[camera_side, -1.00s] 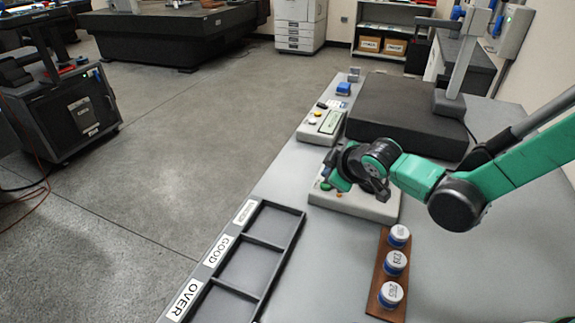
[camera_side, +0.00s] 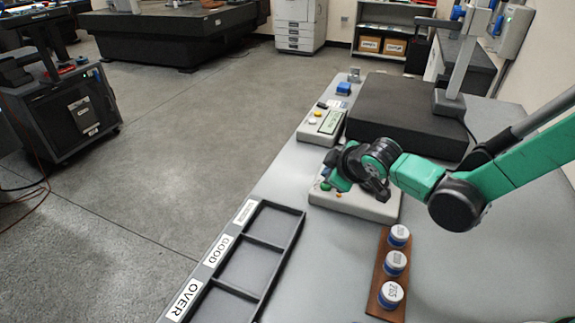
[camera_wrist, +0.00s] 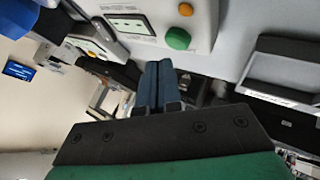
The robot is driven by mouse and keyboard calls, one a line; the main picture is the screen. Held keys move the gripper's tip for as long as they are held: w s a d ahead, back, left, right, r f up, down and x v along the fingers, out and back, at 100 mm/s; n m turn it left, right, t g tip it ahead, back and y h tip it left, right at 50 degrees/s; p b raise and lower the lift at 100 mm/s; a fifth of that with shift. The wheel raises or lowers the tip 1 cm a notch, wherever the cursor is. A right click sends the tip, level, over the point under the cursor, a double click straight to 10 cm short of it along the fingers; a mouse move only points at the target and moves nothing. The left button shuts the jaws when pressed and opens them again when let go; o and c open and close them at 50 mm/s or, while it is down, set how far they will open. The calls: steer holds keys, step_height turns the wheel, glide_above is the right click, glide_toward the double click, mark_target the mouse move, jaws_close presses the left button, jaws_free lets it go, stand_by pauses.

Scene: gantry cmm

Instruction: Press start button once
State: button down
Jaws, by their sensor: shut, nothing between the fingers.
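In the wrist view the box face (camera_wrist: 205,30) carries a display (camera_wrist: 130,25), an orange button and a larger round green button (camera_wrist: 178,38). My gripper (camera_wrist: 159,64) has its two blue fingers together with nothing between them. In that picture the fingertips are just below the green button; I cannot tell the gap in depth. In the side view my wrist hides part of the box, and the fingertips are not clear.
A second box with a display (camera_side: 330,121) stands behind, beside a dark block (camera_side: 405,112). A labelled sorting tray (camera_side: 264,243) lies at the front left. A brown rack (camera_side: 379,277) holds three blue-and-white round pieces. The bench right of the rack is clear.

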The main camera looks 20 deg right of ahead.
steer(key=shift+f, duration=0.1)
stand_by(0.3)
steer(key=shift+f, duration=0.35)
